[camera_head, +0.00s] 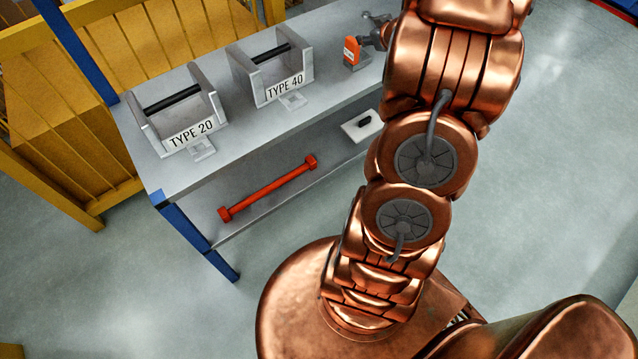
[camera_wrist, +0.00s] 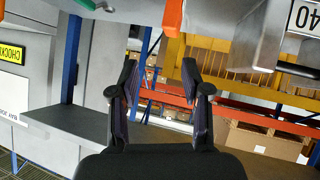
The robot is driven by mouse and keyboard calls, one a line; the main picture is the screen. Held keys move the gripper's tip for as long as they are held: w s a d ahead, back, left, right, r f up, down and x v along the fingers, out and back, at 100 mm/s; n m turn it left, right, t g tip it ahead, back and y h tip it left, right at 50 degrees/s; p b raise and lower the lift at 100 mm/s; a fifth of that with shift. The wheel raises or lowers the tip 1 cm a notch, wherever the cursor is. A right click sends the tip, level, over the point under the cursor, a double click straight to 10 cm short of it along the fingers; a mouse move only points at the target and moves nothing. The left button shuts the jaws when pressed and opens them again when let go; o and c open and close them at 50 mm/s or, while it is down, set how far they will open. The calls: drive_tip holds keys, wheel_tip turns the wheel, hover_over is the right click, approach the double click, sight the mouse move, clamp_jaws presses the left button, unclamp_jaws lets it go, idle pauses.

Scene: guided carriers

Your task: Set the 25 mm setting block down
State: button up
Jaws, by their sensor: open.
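An orange-red block (camera_head: 351,53) with a pale label stands on the upper surface of the bench, right of the TYPE 40 holder. Its label is too small to read, so I cannot confirm that it is the 25 mm setting block. My gripper (camera_head: 376,31) is just right of and behind it, partly hidden by my arm. In the wrist view my gripper (camera_wrist: 160,77) is open, with nothing between its fingers. An orange piece (camera_wrist: 172,14) shows at the top edge there, above and apart from the fingertips; it is probably the same block.
The TYPE 20 holder (camera_head: 178,112) and TYPE 40 holder (camera_head: 272,70) stand on the bench (camera_head: 235,130), each with a dark bar. The lower shelf holds a red rod (camera_head: 268,189) and a white plate (camera_head: 361,126) with a dark piece. Yellow fencing (camera_head: 110,55) stands behind.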

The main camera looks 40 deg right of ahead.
drive_tip(key=s+a+r+m+g+h, duration=0.1)
drive_tip(key=s+a+r+g+h, duration=0.2)
drive_tip(key=a, duration=0.5)
drive_tip(key=s+a+r+g+y, duration=0.1)
drive_tip(key=s+a+g+y, duration=0.2)
drive_tip(key=s+a, duration=1.1)
drive_tip(key=s+a+n+g+y, duration=0.1)
drive_tip(key=s+a+g+y, duration=0.2)
drive_tip(key=s+a, duration=1.1)
drive_tip(key=a+g, duration=0.3)
drive_tip(key=a, duration=0.2)
drive_tip(key=shift+s+a+r+n+g+y, duration=0.25)
drive_tip(key=shift+a+r+n+g+y, duration=0.05)
drive_tip(key=shift+a+r+y, duration=0.1)
drive_tip(key=shift+d, duration=0.1)
